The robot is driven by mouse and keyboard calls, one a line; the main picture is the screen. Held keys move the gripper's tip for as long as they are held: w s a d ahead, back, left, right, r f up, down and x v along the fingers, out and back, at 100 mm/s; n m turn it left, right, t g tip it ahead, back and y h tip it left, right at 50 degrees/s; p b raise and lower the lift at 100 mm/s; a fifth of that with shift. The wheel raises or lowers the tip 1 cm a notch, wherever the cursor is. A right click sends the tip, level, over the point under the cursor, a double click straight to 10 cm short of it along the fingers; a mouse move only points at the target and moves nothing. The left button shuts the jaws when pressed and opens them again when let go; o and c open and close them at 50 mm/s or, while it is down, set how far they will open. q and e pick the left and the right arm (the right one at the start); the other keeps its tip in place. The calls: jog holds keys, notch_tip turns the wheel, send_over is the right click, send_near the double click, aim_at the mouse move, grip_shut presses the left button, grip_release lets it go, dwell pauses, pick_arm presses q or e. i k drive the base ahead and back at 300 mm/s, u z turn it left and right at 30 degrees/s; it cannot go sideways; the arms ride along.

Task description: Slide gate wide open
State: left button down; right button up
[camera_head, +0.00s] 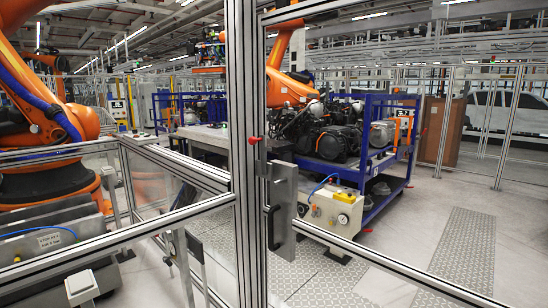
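The gate is an aluminium-profile frame with see-through panels. Its tall double upright (244,120) stands in the middle of the view, and rails run from it to both lower corners. A grey metal latch plate (284,205) is fixed just right of the upright. A black pull handle (272,228) is on the latch plate, and a small red knob (254,140) sits higher up. The two profiles of the upright stand close together. I cannot tell which side is the sliding leaf or whether a gap is open. Neither of my grippers can be made out.
Behind the frame, a blue rack (375,190) holds dark drive units (338,142). A cream control box (335,210) with a yellow top stands near the handle. Orange robot arms (285,80) stand behind. Patterned floor plates (465,250) lie at the right, where the floor is clear.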

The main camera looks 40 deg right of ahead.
aim_at(283, 224)
jog(key=z, duration=1.15)
